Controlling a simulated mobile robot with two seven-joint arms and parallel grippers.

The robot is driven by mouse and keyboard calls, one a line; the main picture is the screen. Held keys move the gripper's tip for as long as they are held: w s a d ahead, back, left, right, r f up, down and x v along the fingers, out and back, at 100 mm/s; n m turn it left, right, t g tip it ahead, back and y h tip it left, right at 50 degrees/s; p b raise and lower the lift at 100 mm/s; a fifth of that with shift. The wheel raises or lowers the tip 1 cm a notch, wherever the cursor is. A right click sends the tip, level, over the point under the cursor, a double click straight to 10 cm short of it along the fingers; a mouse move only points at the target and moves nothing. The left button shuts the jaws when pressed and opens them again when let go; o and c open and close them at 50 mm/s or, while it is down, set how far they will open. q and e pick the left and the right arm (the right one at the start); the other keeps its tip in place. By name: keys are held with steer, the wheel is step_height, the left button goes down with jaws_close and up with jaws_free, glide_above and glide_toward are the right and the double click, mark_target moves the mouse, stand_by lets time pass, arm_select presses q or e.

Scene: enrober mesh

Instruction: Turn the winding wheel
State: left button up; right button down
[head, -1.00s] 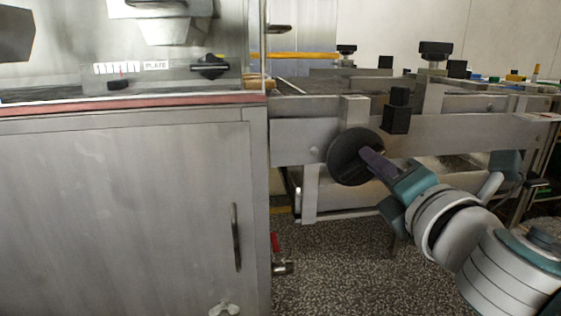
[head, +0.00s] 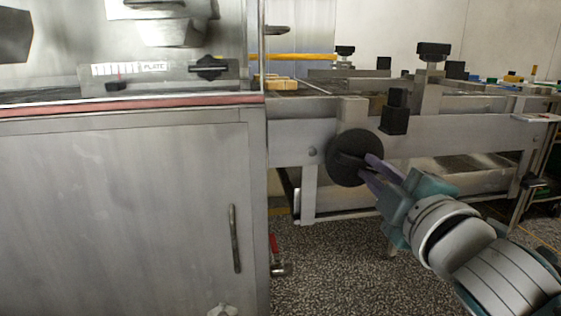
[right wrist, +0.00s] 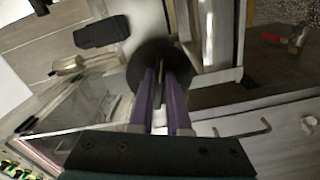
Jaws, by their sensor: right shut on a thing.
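The winding wheel (head: 352,150) is a black round disc on the side of the grey metal frame, near the middle of the head view. My right gripper (head: 368,163) reaches it from the lower right with its purple fingers. In the right wrist view the wheel (right wrist: 148,58) lies straight ahead, and the two fingers of my right gripper (right wrist: 161,75) are shut on a thin raised part at its middle. The fingertips partly hide this part. My left gripper is not in view.
A large steel cabinet (head: 120,200) with a door handle (head: 235,238) fills the left. The conveyor frame (head: 450,135) carries black knobs (head: 395,110) close to the wheel. A red-handled valve (head: 274,255) sits low beside the cabinet. The speckled floor (head: 340,280) below is open.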

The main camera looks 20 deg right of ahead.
steer(key=m+p, duration=0.1)
steer(key=m, duration=0.3)
steer(key=shift+a+f+m, duration=0.1)
steer(key=shift+a+m, duration=0.05)
steer(key=shift+m, duration=0.15)
steer(key=shift+a+f+m+p, duration=0.15)
steer(key=shift+m+p, duration=0.5)
steer(key=shift+m, duration=1.15)
steer(key=c, duration=0.9)
jaws_free()
